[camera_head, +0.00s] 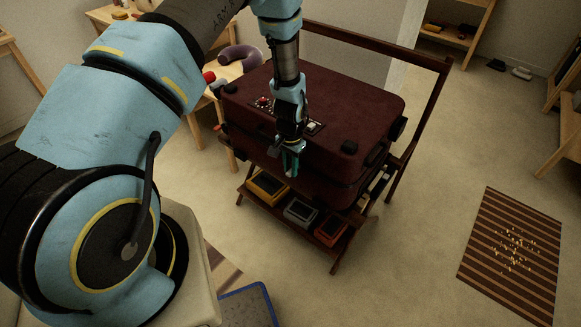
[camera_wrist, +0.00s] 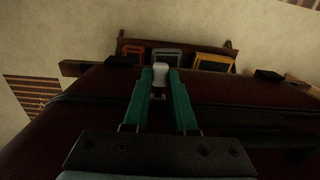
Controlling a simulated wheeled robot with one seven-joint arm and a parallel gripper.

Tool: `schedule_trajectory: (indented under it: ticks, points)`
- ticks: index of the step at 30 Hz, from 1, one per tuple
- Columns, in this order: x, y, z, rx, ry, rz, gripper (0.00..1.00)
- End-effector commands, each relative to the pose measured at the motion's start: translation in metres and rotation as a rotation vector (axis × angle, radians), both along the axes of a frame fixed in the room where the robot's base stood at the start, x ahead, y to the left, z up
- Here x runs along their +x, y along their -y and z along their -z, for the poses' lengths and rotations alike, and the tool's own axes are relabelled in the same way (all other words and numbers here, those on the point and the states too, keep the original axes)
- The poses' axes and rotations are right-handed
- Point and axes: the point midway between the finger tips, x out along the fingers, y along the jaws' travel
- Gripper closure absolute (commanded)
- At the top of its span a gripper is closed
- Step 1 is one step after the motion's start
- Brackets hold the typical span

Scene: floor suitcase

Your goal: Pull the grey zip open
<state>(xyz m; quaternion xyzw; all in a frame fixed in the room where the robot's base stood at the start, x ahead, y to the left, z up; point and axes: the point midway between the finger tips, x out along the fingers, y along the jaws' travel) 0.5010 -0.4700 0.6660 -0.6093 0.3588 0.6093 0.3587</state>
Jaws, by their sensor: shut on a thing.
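A dark red suitcase (camera_head: 350,110) lies flat on a wooden rack, with its lid down. My gripper (camera_head: 291,160) points down at the suitcase's near side. In the wrist view, my gripper's teal fingers (camera_wrist: 161,88) are shut on a small pale grey piece, the grey zip's pull (camera_wrist: 160,69), at the suitcase's edge. The suitcase's dark red surface (camera_wrist: 95,90) spreads around the fingers. In the head view the pull is hidden by the gripper, and I cannot tell how far the zip is open.
The rack's lower shelf holds a yellow box (camera_head: 268,187), a grey box (camera_head: 300,211) and an orange box (camera_head: 330,229). A wooden table with a purple neck pillow (camera_head: 240,60) stands behind left. A striped mat (camera_head: 512,255) lies right. The floor between is clear.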

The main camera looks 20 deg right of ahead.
Motion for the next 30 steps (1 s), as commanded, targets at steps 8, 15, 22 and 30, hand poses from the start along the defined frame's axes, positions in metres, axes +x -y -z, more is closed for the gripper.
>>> schedule_trajectory:
  ticks: [8,15,22,30]
  points:
    - [0.0001,0.0,-0.0002,0.0,0.0,0.0,1.0]
    - [0.0001,0.0,-0.0003,0.0,0.0,0.0,1.0]
    - [0.0001,0.0,-0.0003,0.0,0.0,0.0,1.0]
    - [0.0001,0.0,-0.0004,0.0,0.0,0.0,1.0]
